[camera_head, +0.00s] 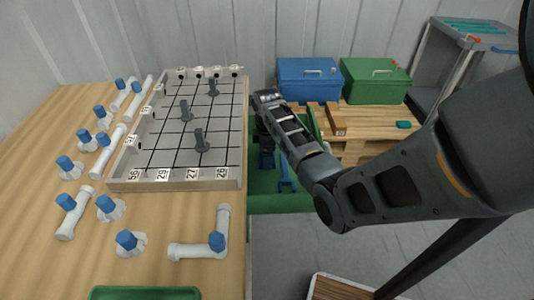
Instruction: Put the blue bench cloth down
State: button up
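My arm reaches in from the right, and its end hangs over the green surface just right of the table edge. My gripper (267,158) points down there, partly hidden behind my own forearm. Its fingers are small and dark, and I cannot tell whether they are open or shut. A small dark blue shape (286,185) shows just below and right of it, against the green. I cannot tell whether this is the blue bench cloth or whether it touches the gripper. No other cloth is clearly recognisable.
The wooden table (40,130) at left carries a walled grid tray (170,186) with dark grey pegs, and several white pipe fittings with blue caps. A blue box (308,80) and a green box (375,82) stand on a pallet (365,147). A grey trolley (470,38) stands behind right.

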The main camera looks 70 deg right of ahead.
jog(key=shift+f, duration=0.1)
jog(key=o, duration=0.7)
jog(key=shift+c, duration=0.2)
notch_tip(320, 180, up, 12)
jog(key=shift+p, duration=0.4)
